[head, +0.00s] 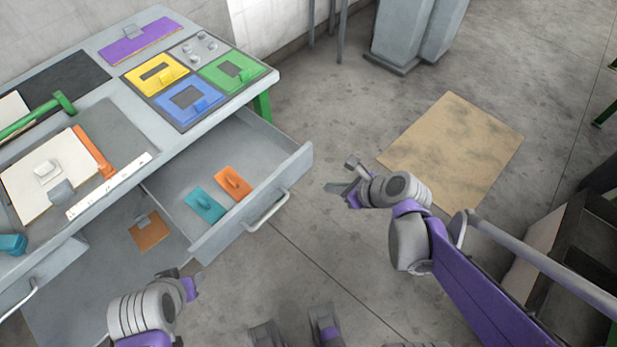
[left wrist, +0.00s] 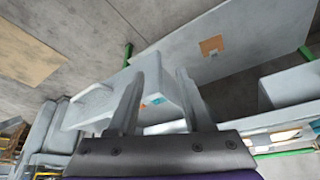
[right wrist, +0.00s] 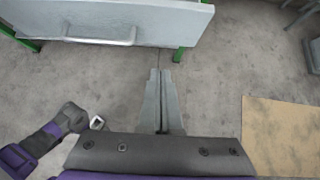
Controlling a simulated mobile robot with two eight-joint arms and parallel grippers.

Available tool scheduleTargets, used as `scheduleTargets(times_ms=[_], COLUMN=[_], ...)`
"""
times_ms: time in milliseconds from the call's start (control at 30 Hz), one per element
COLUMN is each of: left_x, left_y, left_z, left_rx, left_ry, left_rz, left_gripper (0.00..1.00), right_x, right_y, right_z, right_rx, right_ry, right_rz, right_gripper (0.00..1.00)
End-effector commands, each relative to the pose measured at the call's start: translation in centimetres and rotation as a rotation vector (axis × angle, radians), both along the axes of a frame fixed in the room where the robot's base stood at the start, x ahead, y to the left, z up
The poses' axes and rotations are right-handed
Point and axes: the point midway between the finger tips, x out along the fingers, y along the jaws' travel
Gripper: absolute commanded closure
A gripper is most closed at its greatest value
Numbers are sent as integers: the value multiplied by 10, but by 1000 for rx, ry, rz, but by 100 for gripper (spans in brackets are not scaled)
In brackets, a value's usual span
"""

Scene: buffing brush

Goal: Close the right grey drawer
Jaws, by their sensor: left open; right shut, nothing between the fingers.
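The right grey drawer (head: 262,205) is pulled well out from under the workbench top. A teal block (head: 205,205) and an orange block (head: 234,183) lie inside it. Its bar handle (head: 268,212) is on the front panel. In the right wrist view the drawer front (right wrist: 120,14) and its handle (right wrist: 100,38) show at the upper left. My right gripper (head: 340,188) is shut and empty, to the right of the drawer and apart from it. My left gripper (head: 190,280) is open and empty, in front of the bench and below the drawer front; its fingers (left wrist: 160,95) show in the left wrist view.
Another drawer (head: 45,275) with a handle is at the left, partly open. The bench top (head: 125,90) holds coloured plates, a green-handled tool and a white board. An orange piece (head: 150,232) lies below. A brown mat (head: 455,145) lies on the floor at right. Floor around my right gripper is clear.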

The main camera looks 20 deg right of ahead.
Motion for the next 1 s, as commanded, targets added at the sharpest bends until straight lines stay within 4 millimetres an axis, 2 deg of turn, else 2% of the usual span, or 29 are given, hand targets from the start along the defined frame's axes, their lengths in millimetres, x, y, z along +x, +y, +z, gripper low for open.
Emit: scheduleTargets(times_ms=[167, 567, 800, 1000], left_x=[-1, -2, -2, -2], left_y=[0, 0, 0, 0], left_z=[-8, -28, -25, -25], left_rx=[0, 0, 0, 0], left_ry=[2, 9, 8, 8], left_rz=[0, 0, 0, 0], left_gripper=[50, 50, 50, 50], right_x=[13, 62, 89, 95], right_y=[8, 37, 52, 55], right_z=[-16, -73, -69, -69], right_rx=[4, 0, -1, 0], right_ry=[1, 1, 0, 1], right_rz=[2, 4, 4, 1], right_gripper=[100, 100, 100, 100])
